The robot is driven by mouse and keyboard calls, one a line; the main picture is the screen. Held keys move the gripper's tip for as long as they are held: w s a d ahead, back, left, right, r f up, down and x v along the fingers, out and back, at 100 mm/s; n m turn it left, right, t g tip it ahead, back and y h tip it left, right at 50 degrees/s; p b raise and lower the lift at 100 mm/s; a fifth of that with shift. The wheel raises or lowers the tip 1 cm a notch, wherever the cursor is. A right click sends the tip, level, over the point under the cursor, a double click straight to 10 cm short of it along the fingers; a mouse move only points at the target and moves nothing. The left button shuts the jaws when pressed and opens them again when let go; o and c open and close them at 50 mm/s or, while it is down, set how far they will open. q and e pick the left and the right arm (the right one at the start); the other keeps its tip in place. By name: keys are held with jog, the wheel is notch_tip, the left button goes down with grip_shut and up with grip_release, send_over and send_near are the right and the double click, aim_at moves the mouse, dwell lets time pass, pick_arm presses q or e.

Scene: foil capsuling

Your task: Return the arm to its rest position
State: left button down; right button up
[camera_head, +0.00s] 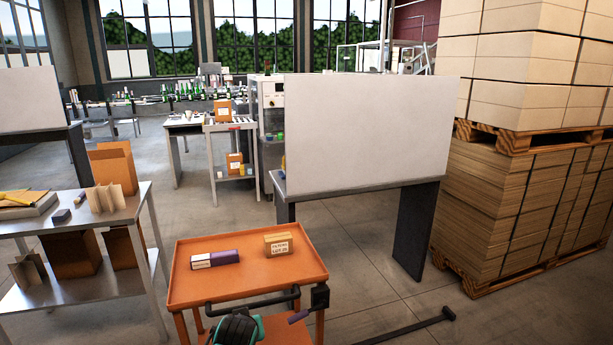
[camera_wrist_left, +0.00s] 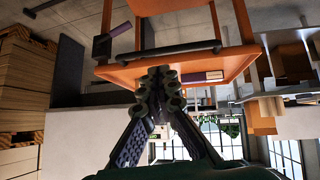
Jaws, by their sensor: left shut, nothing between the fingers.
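My left gripper (camera_wrist_left: 160,90) is shut and empty in the left wrist view, its fingertips meeting in front of the orange cart (camera_wrist_left: 225,68). That view is turned upside down. In the head view a green and black part of my left arm shows at the bottom edge, just in front of the orange cart (camera_head: 240,289) and near its black handle (camera_head: 252,303). The fingers cannot be made out there. My right gripper is in neither view.
A purple and white box (camera_head: 215,259) and a small brown labelled box (camera_head: 278,244) lie on the cart's top. A steel table (camera_head: 135,212) stands left. A white panel (camera_head: 370,135) stands behind, with stacked pallets (camera_head: 525,200) at right.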

pick_arm(q)
jog(key=s+a+m+g+h, duration=0.1)
jog(key=s+a+m+g, duration=0.1)
jog(key=s, duration=2.2)
jog(key=shift+a+f+m, duration=0.45)
jog(key=shift+a+m, duration=0.05)
jog(key=shift+a, duration=0.2)
